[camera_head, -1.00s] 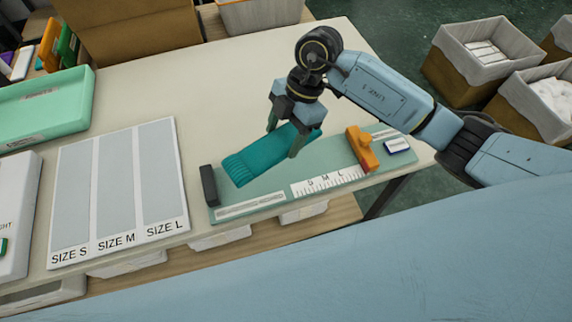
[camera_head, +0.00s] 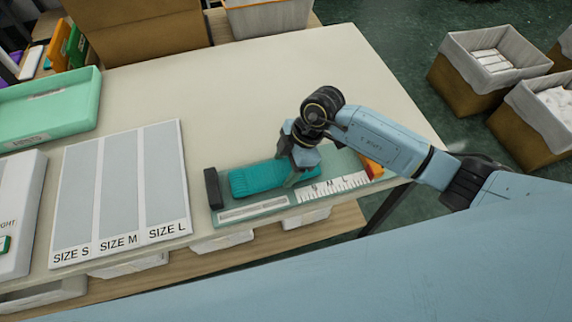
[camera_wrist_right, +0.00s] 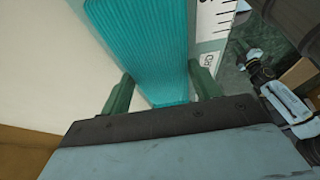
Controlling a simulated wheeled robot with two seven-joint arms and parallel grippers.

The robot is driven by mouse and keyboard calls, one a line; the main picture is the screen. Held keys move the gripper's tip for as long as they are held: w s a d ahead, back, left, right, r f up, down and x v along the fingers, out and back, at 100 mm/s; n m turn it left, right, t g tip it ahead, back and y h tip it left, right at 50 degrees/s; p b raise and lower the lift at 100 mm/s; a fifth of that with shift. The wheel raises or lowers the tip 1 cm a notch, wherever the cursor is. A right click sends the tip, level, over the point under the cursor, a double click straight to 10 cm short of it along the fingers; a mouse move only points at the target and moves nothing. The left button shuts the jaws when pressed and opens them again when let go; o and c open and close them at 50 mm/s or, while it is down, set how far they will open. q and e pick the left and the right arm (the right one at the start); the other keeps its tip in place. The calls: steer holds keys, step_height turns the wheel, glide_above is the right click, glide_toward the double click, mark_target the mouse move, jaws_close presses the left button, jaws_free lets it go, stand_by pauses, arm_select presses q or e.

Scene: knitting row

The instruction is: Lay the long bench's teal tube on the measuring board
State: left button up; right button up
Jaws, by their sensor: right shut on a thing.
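The teal tube (camera_head: 262,179) is a ribbed knitted piece lying lengthwise along the measuring board (camera_head: 222,214), its left end near the dark end stop (camera_head: 212,188). My right gripper (camera_head: 299,178) is over the tube's right part and shut on it, low over the board. In the right wrist view the tube (camera_wrist_right: 140,45) runs between the two green fingers (camera_wrist_right: 160,92). The orange slider (camera_head: 374,168) at the board's right is partly hidden by my right arm. My left gripper is not in view.
A size mat (camera_head: 118,195) marked S, M and L lies left of the board. A green tray (camera_head: 45,115) stands at the far left. The table behind the board is clear. Lined bins (camera_head: 480,60) stand on the floor at the right.

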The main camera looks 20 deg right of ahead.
steer(key=shift+f, duration=0.35)
steer(key=o, duration=0.9)
steer(key=shift+o, duration=0.2)
steer(key=shift+r, duration=0.1)
steer(key=v, duration=1.2)
steer(key=shift+p, duration=0.45)
